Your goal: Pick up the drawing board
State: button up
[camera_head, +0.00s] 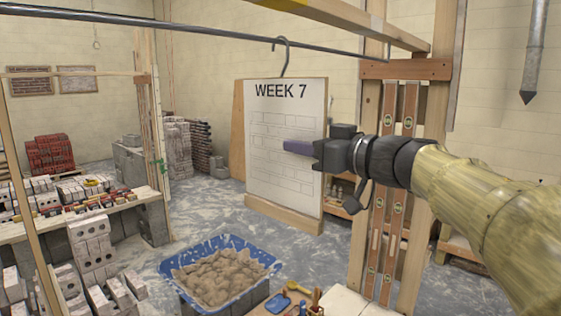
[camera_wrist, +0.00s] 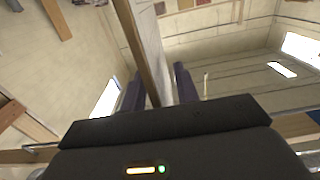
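The drawing board (camera_head: 285,185) is an upright wooden panel with a white sheet marked "WEEK 7" and brick outlines, and a wooden ledge at its bottom. It hangs from a hook (camera_head: 283,55) on a dark rail. My gripper (camera_head: 300,148) is at its right edge, about mid-height, with one purple finger in front of the sheet; the other finger is hidden. In the wrist view my gripper (camera_wrist: 158,95) has its purple fingers apart on either side of the board's edge (camera_wrist: 137,45). It looks open, with narrow gaps, and contact is unclear.
The dark rail (camera_head: 180,27) crosses above the board. A wooden post with spirit levels (camera_head: 392,185) stands right of it, behind my arm. A blue tub (camera_head: 228,243) of mortar is below in front. A bench with bricks (camera_head: 75,210) is at left.

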jog(key=shift+w+a, duration=0.35)
jog(key=shift+a, duration=0.05)
jog(key=shift+s, duration=0.1)
grip_shut()
dwell(1.4)
